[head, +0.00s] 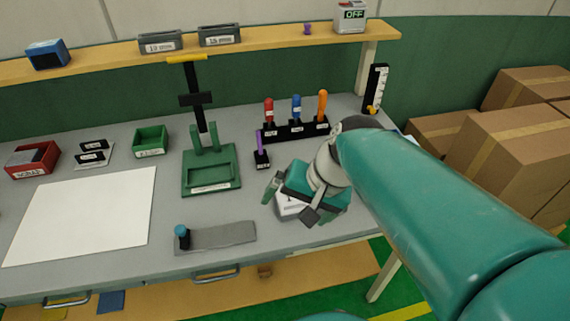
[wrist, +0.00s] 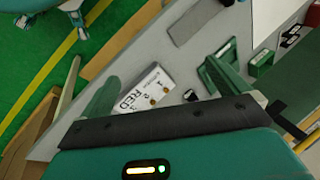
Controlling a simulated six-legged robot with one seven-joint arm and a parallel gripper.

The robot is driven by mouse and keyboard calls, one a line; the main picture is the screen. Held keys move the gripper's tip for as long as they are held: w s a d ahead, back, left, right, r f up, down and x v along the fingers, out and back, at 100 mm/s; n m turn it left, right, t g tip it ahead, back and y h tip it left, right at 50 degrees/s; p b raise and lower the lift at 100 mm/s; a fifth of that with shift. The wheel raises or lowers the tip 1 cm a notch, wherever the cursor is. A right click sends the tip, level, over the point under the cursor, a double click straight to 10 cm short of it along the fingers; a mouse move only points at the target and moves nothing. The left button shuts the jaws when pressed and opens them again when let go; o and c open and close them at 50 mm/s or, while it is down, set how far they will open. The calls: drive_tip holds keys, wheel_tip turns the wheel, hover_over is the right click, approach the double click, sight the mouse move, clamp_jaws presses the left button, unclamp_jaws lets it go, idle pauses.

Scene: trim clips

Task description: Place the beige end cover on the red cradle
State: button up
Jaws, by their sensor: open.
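I cannot make out a beige end cover or a red cradle in either view. My gripper (head: 289,207) is open above the right front part of the bench. A white block or card (head: 291,208) lies below it, partly hidden by the gripper. In the wrist view this white piece (wrist: 146,90) shows the word RED and small brown spots, between the spread fingers. Nothing is visibly held. A green fixture (head: 211,178) with upright posts and a recessed base stands left of my gripper.
A grey plate (head: 222,236) with a blue-topped knob lies at the front. A tool rack (head: 295,131) stands behind my gripper. A red bin (head: 32,158), a green bin (head: 150,141) and a white sheet (head: 85,214) are on the left. Cardboard boxes (head: 512,130) stand at right.

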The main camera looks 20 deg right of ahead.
drive_tip(key=r+n+h, duration=0.1)
drive_tip(key=n, duration=0.1)
drive_tip(key=s+r+n+t+h, duration=0.1)
drive_tip(key=r+n, duration=0.1)
drive_tip(key=s+r+n+t+h, duration=0.1)
drive_tip(key=n, duration=0.1)
drive_tip(key=shift+s+r+h, duration=0.1)
drive_tip(key=shift+r+h, duration=0.05)
drive_tip(key=shift+h, duration=0.15)
idle(0.8)
